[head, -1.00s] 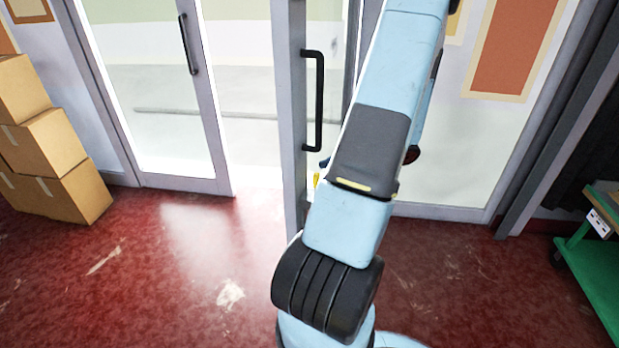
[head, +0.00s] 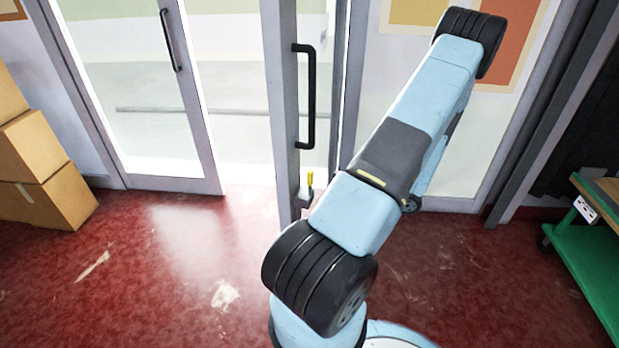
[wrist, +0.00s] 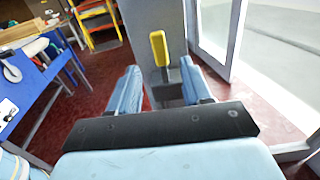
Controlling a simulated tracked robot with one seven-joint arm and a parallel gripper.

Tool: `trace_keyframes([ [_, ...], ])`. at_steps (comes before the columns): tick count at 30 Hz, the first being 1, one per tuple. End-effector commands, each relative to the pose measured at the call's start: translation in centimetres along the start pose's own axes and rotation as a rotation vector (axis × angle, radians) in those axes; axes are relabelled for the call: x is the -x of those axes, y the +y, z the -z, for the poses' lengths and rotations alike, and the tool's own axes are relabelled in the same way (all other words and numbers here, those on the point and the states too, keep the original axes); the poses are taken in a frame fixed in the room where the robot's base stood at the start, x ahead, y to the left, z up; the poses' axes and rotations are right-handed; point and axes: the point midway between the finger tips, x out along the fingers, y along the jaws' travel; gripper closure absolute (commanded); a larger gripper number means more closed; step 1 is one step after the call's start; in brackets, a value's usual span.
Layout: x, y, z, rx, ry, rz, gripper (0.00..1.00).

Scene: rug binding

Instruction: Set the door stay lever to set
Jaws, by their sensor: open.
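The door stay lever has a yellow grip and stands about upright low on the grey edge of the open door. It shows in the head view (head: 309,180), left of my arm, and in the wrist view (wrist: 159,48). In the wrist view my gripper (wrist: 160,76) is open, with two blue fingers apart. The yellow grip appears between and beyond the fingertips, with no contact visible. The dark base of the lever (wrist: 166,92) is partly hidden by my gripper. In the head view my gripper is not visible.
The door (head: 280,120) has a black pull handle (head: 306,96); another glass door (head: 140,100) stands to its left. Cardboard boxes (head: 40,180) are stacked at left, and a green cart (head: 600,260) is at right. A blue table (wrist: 40,85) shows in the wrist view. Red floor between is clear.

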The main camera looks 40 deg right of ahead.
Motion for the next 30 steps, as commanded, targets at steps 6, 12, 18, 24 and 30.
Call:
trace_keyframes([
  [6,-4.1,0.1,0.0,0.000,0.000,-0.005,0.51],
  [12,-7.3,0.1,0.0,0.000,0.001,-0.005,0.51],
  [18,-9.2,0.1,0.0,0.001,0.001,-0.003,0.51],
  [24,-9.7,0.1,0.0,0.001,0.001,-0.003,0.51],
  [30,-9.8,0.1,0.0,0.001,0.001,-0.003,0.51],
])
